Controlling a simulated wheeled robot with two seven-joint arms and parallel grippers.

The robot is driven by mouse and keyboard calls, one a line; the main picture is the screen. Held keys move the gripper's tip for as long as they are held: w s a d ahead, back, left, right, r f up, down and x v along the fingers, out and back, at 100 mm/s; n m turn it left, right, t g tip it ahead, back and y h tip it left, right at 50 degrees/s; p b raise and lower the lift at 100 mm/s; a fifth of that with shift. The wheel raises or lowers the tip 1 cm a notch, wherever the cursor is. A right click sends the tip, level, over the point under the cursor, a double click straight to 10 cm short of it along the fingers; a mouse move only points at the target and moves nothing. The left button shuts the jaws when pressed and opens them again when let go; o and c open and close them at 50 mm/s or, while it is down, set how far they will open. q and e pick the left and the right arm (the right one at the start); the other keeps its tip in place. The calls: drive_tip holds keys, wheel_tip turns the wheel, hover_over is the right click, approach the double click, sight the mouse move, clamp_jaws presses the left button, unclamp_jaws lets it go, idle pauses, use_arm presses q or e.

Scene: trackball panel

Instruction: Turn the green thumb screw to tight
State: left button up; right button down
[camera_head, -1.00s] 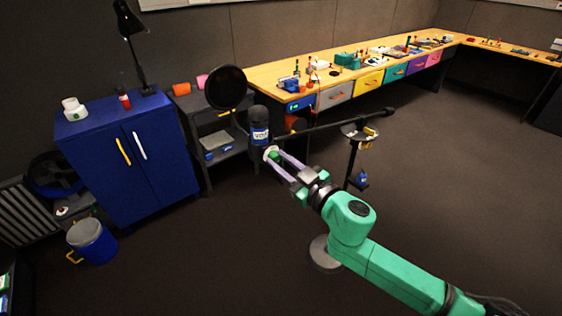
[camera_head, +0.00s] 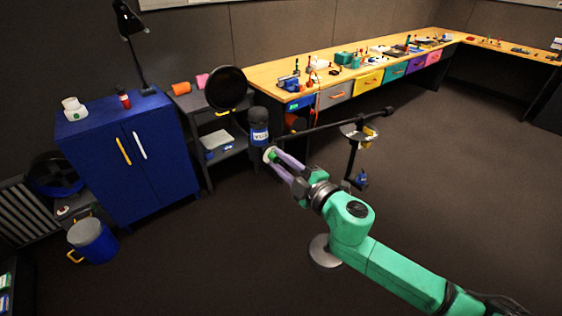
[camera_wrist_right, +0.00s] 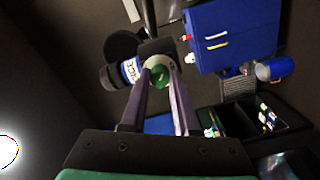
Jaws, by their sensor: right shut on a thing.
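The green thumb screw (camera_head: 270,155) sits just below the black microphone (camera_head: 259,122) with its blue and white label, on the end of a dark boom arm. My right gripper (camera_head: 273,157) reaches up to it from the lower right, its purple fingers shut on the screw. In the right wrist view the green screw (camera_wrist_right: 160,77) shows between the fingertips, in front of a pale round part, with the microphone (camera_wrist_right: 118,73) to the left. My left gripper is in neither view.
A round black pop filter (camera_head: 226,88) stands beside the microphone. The boom stand's round base (camera_head: 323,252) is on the floor near my right arm. A blue cabinet (camera_head: 130,160) and a shelf stand at left; a long workbench (camera_head: 350,70) runs behind. The floor at right is clear.

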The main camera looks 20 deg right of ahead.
drive_tip(key=n, duration=0.5)
drive_tip(key=shift+n, duration=0.4)
drive_tip(key=n, duration=0.4)
drive_tip(key=n+p, duration=0.1)
drive_tip(key=n, duration=0.4)
drive_tip(key=shift+r, duration=0.1)
drive_tip(key=n+p, duration=0.1)
drive_tip(key=n, duration=0.3)
drive_tip(key=shift+n, duration=0.3)
drive_tip(key=c, duration=0.7)
unclamp_jaws()
drive_tip(key=shift+o, duration=0.2)
